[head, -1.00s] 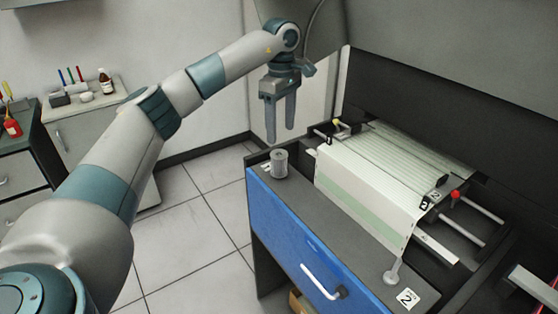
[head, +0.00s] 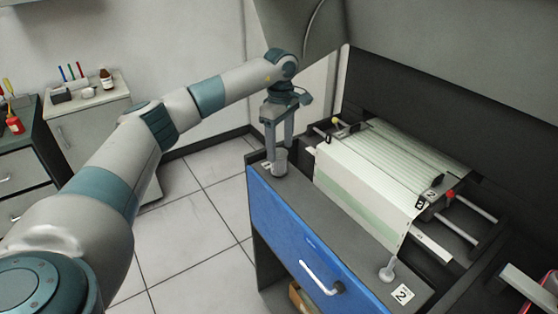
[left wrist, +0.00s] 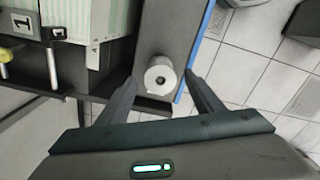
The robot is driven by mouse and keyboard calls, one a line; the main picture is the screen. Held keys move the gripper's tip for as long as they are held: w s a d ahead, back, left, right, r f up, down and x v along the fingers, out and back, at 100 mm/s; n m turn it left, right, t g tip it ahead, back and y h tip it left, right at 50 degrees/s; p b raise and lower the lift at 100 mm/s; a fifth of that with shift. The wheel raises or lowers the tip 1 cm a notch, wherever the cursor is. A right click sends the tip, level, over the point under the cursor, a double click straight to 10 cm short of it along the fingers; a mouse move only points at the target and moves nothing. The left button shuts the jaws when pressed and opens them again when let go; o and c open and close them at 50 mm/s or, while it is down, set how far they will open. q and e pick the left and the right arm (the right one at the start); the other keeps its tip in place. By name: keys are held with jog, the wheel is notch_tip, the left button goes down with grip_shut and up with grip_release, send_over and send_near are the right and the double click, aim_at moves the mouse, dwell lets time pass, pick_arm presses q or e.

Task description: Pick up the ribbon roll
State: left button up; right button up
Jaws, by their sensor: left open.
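The ribbon roll (head: 280,165) is a small grey cylinder standing upright on the dark top of the blue-fronted cabinet, near its far left corner. My left gripper (head: 279,150) points down right at the roll. Its fingers are open, and in the left wrist view they (left wrist: 160,85) lie to either side of the roll's near edge, apart from it. Whether the fingertips are level with the roll is hard to tell.
A machine with a wide paper sheet (head: 365,190) stands right of the roll. The blue drawer front (head: 305,245) drops off on the left side. A small round-footed post (head: 388,270) and a "2" label (head: 402,293) sit at the near end.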

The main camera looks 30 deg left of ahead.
aim_at(279, 153)
pick_arm(q)
jog(key=shift+a+f+p, duration=0.1)
jog(key=shift+f+p, duration=0.25)
notch_tip(279, 153, down, 2)
jog(key=shift+a+f+p, duration=0.1)
jog(key=shift+p, duration=0.5)
jog(key=shift+f, duration=0.65)
jog(key=c, duration=1.2)
